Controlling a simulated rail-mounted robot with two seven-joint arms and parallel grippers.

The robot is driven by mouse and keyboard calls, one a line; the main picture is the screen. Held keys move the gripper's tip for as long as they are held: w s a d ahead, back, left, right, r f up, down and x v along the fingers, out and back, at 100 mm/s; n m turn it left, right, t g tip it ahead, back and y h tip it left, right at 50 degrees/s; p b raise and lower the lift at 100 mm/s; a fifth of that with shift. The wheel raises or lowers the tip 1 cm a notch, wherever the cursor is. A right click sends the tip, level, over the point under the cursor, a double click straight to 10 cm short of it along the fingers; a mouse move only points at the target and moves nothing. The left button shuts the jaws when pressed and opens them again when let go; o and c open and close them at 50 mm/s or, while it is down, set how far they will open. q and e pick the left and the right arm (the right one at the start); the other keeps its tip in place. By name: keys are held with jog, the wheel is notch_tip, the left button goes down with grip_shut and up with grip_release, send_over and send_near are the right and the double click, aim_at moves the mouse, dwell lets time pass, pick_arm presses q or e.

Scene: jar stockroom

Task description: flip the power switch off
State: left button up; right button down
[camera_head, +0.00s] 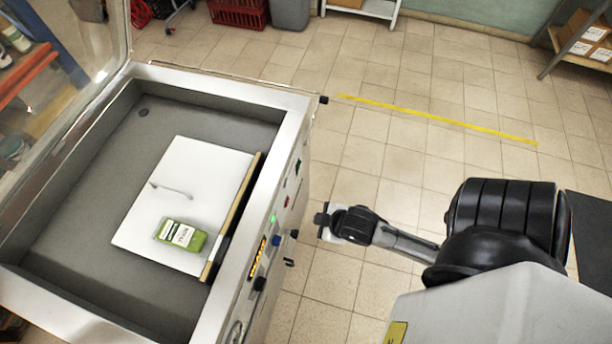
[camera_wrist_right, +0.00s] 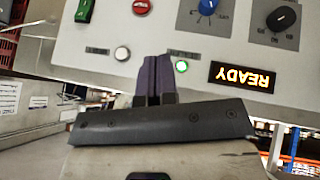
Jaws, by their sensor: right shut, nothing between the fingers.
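The control panel (camera_wrist_right: 160,35) of a chest-like machine appears upside down in the right wrist view. A green switch (camera_wrist_right: 84,10), which looks like the power switch, is at its top left, partly cut off by the frame edge. In the head view a small green part (camera_head: 298,167) shows on the machine's right side. My right gripper (camera_head: 323,220) is off to the right of that side, apart from the machine. Its purple-grey fingers (camera_wrist_right: 154,75) are together and empty, pointing at the panel below and right of the green switch in the wrist view. My left gripper is not in view.
The panel also has a red button (camera_wrist_right: 141,6), a white button (camera_wrist_right: 122,53), a lit green lamp (camera_wrist_right: 181,66), a blue knob (camera_wrist_right: 207,6), a black knob (camera_wrist_right: 283,18) and a READY display (camera_wrist_right: 241,76). A green-labelled pack (camera_head: 180,235) lies inside the machine.

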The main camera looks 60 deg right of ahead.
jog(key=w+d+f+n+t+b, duration=0.4)
jog(key=d+f+n+t+b, duration=0.25)
jog(key=d+f+b, duration=0.6)
pick_arm(q)
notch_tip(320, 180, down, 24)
jog(key=b, duration=0.8)
jog(key=shift+b, duration=0.4)
pick_arm(e)
jog(key=s+d+f+n+t+y, duration=0.2)
jog(key=d+n+t+y, duration=0.3)
jog(key=d+n, duration=0.4)
jog(key=shift+s+f+n, duration=0.35)
jog(key=shift+f+n, duration=0.1)
jog(key=shift+n, duration=0.1)
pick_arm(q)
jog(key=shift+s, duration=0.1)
pick_arm(e)
jog(key=shift+w+d+t, duration=0.1)
jog(key=shift+t, duration=0.15)
jog(key=x, duration=1.4)
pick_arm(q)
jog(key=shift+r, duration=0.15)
